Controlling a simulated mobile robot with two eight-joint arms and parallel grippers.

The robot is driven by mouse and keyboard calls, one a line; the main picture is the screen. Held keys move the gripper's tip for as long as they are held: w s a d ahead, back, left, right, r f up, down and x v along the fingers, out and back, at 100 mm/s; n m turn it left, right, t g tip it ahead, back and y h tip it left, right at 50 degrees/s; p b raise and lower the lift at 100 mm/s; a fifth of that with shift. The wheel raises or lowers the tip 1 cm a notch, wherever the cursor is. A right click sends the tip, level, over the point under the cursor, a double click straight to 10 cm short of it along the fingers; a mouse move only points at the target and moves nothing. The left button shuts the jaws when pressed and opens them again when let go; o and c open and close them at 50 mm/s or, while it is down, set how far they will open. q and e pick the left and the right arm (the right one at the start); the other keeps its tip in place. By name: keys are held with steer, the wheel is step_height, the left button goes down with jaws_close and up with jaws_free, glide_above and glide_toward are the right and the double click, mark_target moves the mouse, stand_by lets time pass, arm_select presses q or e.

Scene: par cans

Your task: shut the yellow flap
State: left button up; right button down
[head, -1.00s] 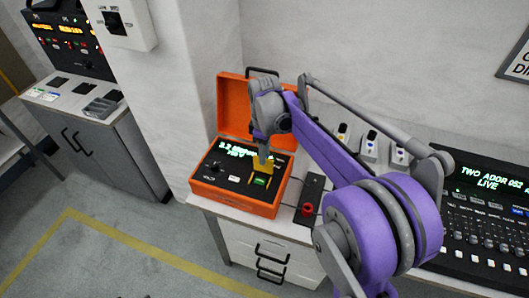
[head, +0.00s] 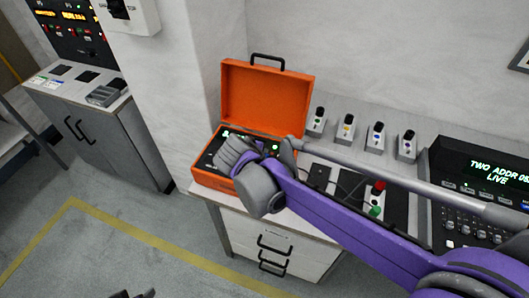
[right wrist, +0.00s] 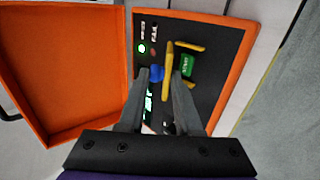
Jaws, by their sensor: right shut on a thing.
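The orange case (head: 203,178) stands open on the white cabinet, its lid (head: 265,95) raised at the back. In the right wrist view, the yellow flap (right wrist: 169,52) stands up from the dark panel beside a green lit button (right wrist: 187,66), with yellow bracket parts around it. My right gripper (right wrist: 163,76) reaches down to the panel, its two fingers close together with the flap's edge between them. A blue knob (right wrist: 156,73) shows by the left finger. In the head view my right wrist hides the flap. A dark part, perhaps my left gripper (head: 132,294), just enters at the bottom edge.
Several small switch boxes (head: 347,128) stand along the wall right of the case. A box with a red button (head: 378,187) and a green one lies under my right arm. A mixing console (head: 482,205) is at the far right. The floor at left is clear.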

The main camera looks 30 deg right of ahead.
steer(key=shift+s+a+f+t+h+b, duration=0.25)
steer(key=shift+a+f+t+h+b, duration=0.05)
steer(key=shift+a+f+t+h, duration=0.1)
steer(key=f+t+h+b, duration=0.1)
steer(key=h+b, duration=0.1)
steer(key=b, duration=0.1)
steer(key=s+a+f+t+h+b, duration=0.1)
steer(key=t+b, duration=0.1)
steer(key=b, duration=0.1)
steer(key=s+a+f+t+h+b, duration=0.1)
steer(key=f+h+b, duration=0.1)
steer(key=b, duration=0.1)
steer(key=shift+f+t+h, duration=0.1)
steer(key=shift+t+h, duration=0.2)
steer(key=shift+t, duration=0.1)
steer(key=shift+a+f+t+h+b, duration=0.1)
steer(key=shift+f+t+h+b, duration=0.25)
steer(key=shift+h+b, duration=0.6)
steer(key=shift+r, duration=0.1)
steer(key=c, duration=0.8)
jaws_free()
steer(key=shift+o, duration=0.2)
steer(key=shift+t+y, duration=0.25)
